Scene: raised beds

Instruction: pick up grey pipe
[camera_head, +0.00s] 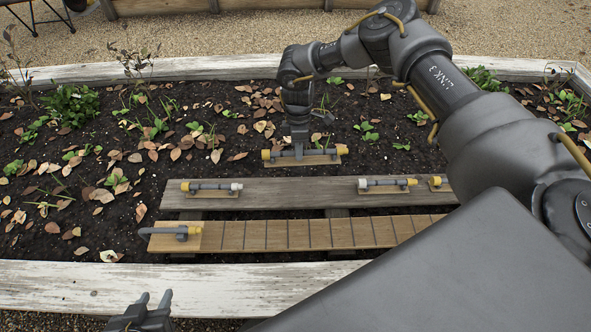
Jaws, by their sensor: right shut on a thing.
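A grey pipe (322,152) with yellow ends and a small wooden backing piece is at the middle of the bed, seen against the soil just beyond the grey plank. My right gripper (299,152) reaches down from above and is shut on this pipe near its middle, partly hiding it. I cannot tell clearly whether the pipe is clear of what lies beneath. My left gripper (154,300) is at the bottom edge, in front of the bed's near rim. Its two fingers are apart with nothing between them.
Similar pipe pieces sit on the grey plank (290,190) at left (212,187) and right (388,183). A bent grey pipe (165,231) lies at the left end of the slatted board (290,235). White rims (120,288) edge the bed. Leaves and small plants dot the soil.

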